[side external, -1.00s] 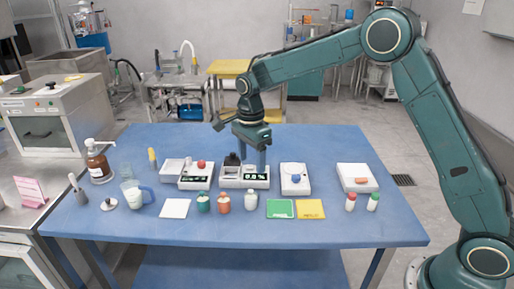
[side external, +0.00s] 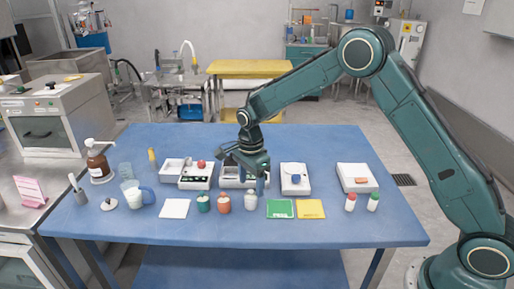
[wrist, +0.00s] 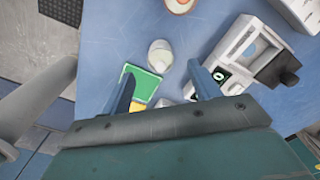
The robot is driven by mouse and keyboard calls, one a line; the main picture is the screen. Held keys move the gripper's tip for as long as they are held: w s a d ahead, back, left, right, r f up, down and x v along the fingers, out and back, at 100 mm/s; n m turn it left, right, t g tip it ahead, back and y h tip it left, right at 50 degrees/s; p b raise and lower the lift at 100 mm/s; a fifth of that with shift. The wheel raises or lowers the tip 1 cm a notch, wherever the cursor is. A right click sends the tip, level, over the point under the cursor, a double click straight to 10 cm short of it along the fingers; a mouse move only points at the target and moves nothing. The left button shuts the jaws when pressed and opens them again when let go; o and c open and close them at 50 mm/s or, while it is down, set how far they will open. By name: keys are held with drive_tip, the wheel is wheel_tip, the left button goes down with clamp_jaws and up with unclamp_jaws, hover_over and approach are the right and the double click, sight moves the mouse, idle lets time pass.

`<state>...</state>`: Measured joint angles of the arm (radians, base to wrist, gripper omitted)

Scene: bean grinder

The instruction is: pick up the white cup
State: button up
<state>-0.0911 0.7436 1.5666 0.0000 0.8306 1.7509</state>
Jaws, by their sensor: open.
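The white cup (side external: 250,201) is small and rounded and stands upright on the blue table, to the right of an orange cup (side external: 223,204) and a green cup (side external: 203,204). My gripper (side external: 249,180) is just behind and above it, tilted, apart from it. In the wrist view the white cup (wrist: 159,55) lies ahead of the gap between the two blue fingers of my gripper (wrist: 162,86). The fingers are spread and nothing is between them.
A scale (side external: 231,182) stands just behind, partly hidden by my gripper. A green card (side external: 280,209) and a yellow card (side external: 310,209) lie to the cup's right. A white device with a blue knob (side external: 294,186) stands behind them. The table's front edge is clear.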

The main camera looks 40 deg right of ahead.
sight(251, 190)
drive_tip(key=shift+f, duration=1.95)
drive_tip(key=shift+c, duration=0.4)
drive_tip(key=c, duration=1)
